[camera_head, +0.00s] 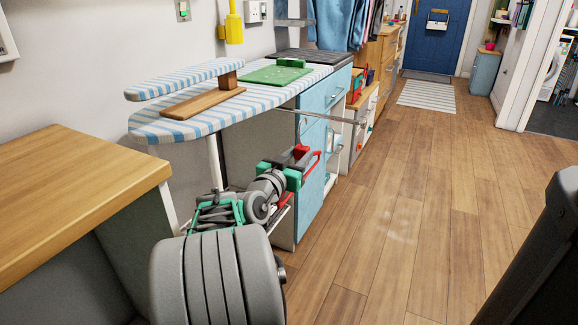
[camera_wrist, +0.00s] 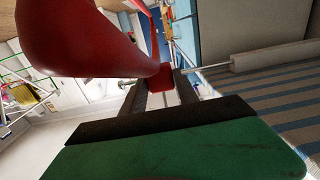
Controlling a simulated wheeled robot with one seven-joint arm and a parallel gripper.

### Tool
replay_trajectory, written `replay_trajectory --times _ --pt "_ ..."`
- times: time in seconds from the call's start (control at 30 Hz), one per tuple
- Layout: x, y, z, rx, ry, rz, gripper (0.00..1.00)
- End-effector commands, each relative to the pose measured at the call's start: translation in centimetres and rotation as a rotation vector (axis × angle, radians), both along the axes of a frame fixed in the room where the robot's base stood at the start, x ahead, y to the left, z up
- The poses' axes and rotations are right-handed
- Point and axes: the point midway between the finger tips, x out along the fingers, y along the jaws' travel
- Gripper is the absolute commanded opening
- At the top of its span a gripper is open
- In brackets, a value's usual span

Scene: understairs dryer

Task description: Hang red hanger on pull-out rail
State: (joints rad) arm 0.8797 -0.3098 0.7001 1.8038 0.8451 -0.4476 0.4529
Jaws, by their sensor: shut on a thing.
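The red hanger (camera_head: 313,165) is held in my gripper (camera_head: 298,166), in front of the blue-fronted cabinet. In the wrist view the hanger (camera_wrist: 95,40) is large and close, and my dark fingers (camera_wrist: 162,90) are shut on a red part of it. The thin metal pull-out rail (camera_head: 335,117) sticks out past the cabinet, above my gripper in the head view. In the wrist view the rail (camera_wrist: 205,67) runs behind the hanger and fingers to a knob end. The hanger's hook cannot be made out clearly, and I see no clear contact with the rail.
A wooden-topped counter (camera_head: 70,190) is at the near left. The wooden floor (camera_head: 400,220) to the right is clear.

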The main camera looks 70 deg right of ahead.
Motion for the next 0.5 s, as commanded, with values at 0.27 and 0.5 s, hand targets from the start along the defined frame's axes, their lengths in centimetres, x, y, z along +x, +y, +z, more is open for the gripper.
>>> replay_trajectory --times 0.27,0.5 --pt "-0.4 -5.2 0.0 0.000 -0.001 -0.004 0.00" --pt "-0.6 -9.7 0.0 0.000 0.000 -0.003 0.00"
